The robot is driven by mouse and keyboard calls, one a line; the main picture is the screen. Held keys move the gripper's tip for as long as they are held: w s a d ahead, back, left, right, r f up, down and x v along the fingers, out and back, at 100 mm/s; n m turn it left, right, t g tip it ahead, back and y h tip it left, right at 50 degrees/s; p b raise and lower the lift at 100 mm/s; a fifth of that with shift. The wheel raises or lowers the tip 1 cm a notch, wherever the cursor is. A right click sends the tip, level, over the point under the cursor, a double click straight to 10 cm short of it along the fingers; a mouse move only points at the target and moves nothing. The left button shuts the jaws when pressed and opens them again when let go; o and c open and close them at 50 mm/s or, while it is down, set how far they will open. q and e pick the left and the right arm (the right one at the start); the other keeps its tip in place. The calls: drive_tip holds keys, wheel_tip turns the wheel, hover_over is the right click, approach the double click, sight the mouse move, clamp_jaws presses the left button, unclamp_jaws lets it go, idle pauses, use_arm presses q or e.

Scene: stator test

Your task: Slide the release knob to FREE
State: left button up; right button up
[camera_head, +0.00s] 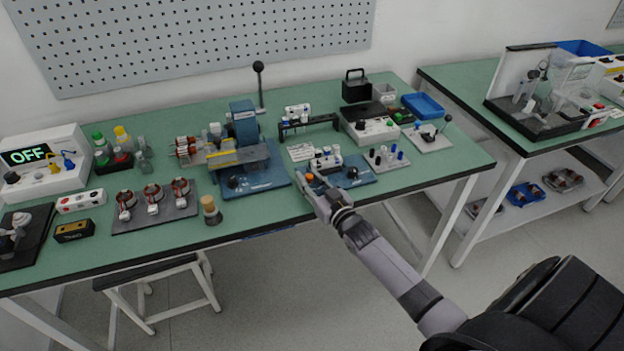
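My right gripper (312,190) reaches in from the lower right. Its fingertips are at the front left corner of a small blue fixture (372,176), close beside an orange knob (310,177). I cannot tell whether they touch the knob or whether the fingers are open or shut. A black knob (352,173) sits on the right part of this fixture. Another dark knob (233,182) is on the front of the larger blue machine's base (262,183). No FREE lettering is readable, so I cannot tell which is the release knob or its position. My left gripper is not in view.
A green-topped bench (255,212) carries the fixtures. A small board with pegs (376,164) stands right of the blue fixture. The bench strip between bottle and gripper is clear.

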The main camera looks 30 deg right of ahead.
drive_tip(key=shift+o, duration=0.9)
drive_tip(key=s, duration=1.2)
